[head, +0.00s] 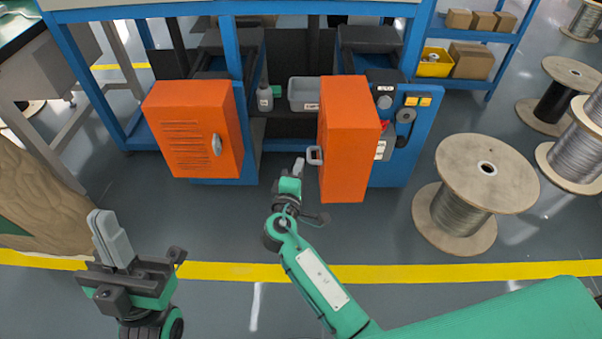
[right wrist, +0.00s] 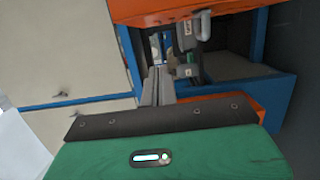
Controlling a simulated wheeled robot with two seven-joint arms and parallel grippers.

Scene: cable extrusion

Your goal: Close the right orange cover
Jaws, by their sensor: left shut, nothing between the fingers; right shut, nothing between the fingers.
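The right orange cover (head: 350,130) stands swung out from the blue machine frame, its face turned towards the left. Its grey handle (head: 315,155) is on its left side. My right gripper (head: 298,167) is shut and empty, with its fingertips just left of the handle; I cannot tell whether they touch it. In the right wrist view, the shut fingers (right wrist: 156,86) point towards the blue frame, with an orange surface (right wrist: 200,10) above them. My left gripper (head: 108,235) is shut and empty at the lower left, away from the covers.
The left orange cover (head: 190,130) with a round-ended handle is on the left part of the frame. A grey bin (head: 304,93) and a bottle (head: 265,97) stand between the covers. A large cable spool (head: 486,175) stands on the right.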

